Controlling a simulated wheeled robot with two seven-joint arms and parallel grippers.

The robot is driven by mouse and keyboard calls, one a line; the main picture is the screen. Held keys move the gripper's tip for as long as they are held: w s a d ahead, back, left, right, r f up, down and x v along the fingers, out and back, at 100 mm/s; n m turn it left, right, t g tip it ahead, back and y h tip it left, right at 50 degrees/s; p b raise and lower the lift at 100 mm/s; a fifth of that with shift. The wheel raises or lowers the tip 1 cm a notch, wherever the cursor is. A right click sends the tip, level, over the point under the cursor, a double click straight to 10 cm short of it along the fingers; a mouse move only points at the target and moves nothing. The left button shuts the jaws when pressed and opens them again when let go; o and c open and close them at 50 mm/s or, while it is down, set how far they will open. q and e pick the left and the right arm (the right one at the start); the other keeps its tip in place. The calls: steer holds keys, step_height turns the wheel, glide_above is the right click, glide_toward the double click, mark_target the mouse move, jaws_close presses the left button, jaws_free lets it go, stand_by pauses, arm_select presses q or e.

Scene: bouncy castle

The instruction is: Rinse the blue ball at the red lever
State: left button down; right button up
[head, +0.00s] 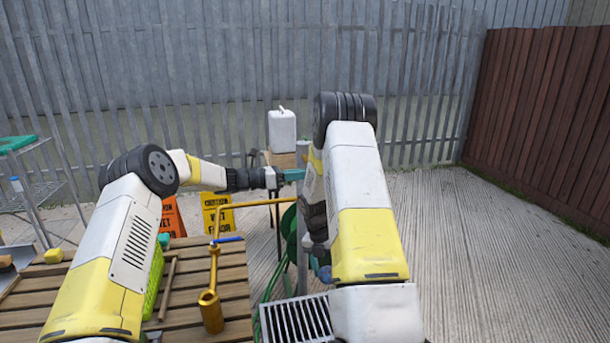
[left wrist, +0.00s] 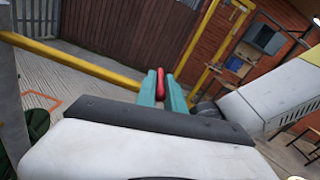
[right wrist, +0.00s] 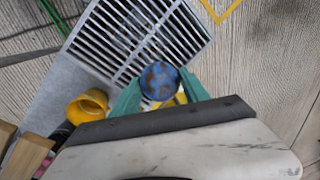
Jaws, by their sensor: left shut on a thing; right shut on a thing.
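The blue ball (right wrist: 160,76), with brownish patches on it, sits between the teal fingers of my right gripper (right wrist: 158,92), which is shut on it. In the right wrist view the ball shows against the metal drain grate (right wrist: 125,35). In the head view the ball (head: 325,273) is partly hidden by my right arm. The red lever (left wrist: 161,84) stands between the teal fingers of my left gripper (left wrist: 162,90), which is shut on it. In the head view the lever is hidden, and the left gripper (head: 291,174) reaches in beside my right arm. No water is clearly visible.
Green hose (head: 289,228) hangs by the post. A white canister (head: 282,130) and yellow caution sign (head: 217,212) stand behind. Concrete at right is clear.

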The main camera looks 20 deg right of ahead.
arm_select(q)
steer(key=shift+a, duration=0.1)
stand_by(0.6)
steer(key=shift+s+n+t+y, duration=0.1)
steer(key=shift+s+n+t, duration=0.2)
steer(key=shift+n+t, duration=0.45)
steer(key=shift+s+n+t+y, duration=0.1)
steer(key=shift+s+n+t, duration=0.25)
steer(key=shift+t, duration=0.7)
steer(key=shift+s+n+t+y, duration=0.1)
steer(key=shift+s+n+t, duration=0.1)
steer(key=shift+n+t, duration=0.55)
steer(key=c, duration=1.5)
jaws_free()
steer(key=v, duration=1.1)
steer(key=shift+s+a+f, duration=0.1)
steer(key=shift+s+a, duration=0.1)
steer(key=shift+a, duration=0.15)
